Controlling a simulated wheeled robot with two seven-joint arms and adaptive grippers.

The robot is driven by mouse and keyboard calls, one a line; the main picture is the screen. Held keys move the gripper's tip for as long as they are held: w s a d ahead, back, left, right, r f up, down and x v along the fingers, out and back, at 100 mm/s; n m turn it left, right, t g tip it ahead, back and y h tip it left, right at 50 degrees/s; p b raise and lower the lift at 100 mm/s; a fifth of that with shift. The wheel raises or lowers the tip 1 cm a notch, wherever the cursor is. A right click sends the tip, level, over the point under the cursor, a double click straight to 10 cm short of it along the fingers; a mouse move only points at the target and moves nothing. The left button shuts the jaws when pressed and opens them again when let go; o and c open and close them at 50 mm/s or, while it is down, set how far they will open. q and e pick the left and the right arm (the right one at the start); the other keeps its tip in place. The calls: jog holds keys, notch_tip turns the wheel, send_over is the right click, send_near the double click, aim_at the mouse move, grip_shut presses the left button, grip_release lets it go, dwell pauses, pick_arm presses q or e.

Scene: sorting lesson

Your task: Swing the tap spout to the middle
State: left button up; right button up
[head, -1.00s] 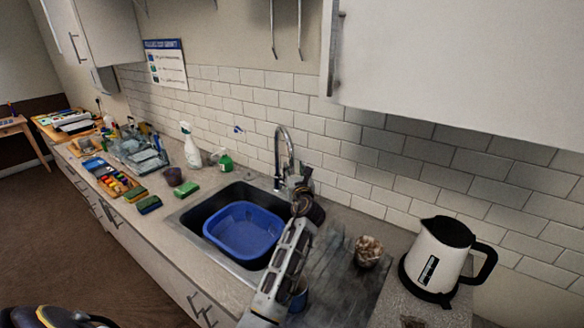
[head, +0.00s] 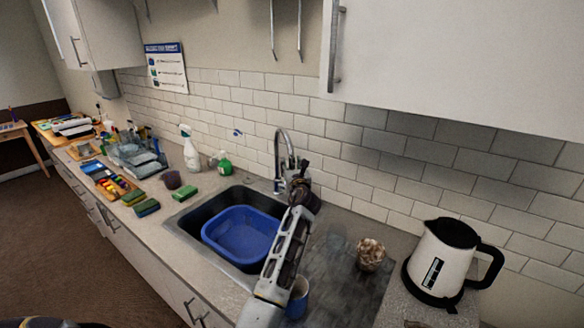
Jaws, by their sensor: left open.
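The chrome tap (head: 278,160) stands behind the sink, its tall curved spout arching over. The spout's downward end is close to my left gripper (head: 296,173) and partly hidden by it. The gripper is open, with its dark wrist just right of the tap, over the sink's right rear corner. I cannot tell whether the fingers touch the spout. The dark sink (head: 183,219) holds a blue basin (head: 240,232). My left forearm covers the sink's right edge. My right gripper is out of view.
A cup of shells or nuts (head: 370,254) and a white kettle (head: 440,262) stand right of the sink. A blue mug (head: 298,297) is close to my forearm.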

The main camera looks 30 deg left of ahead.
pick_arm(q)
jog(key=shift+c, duration=0.3)
grip_shut()
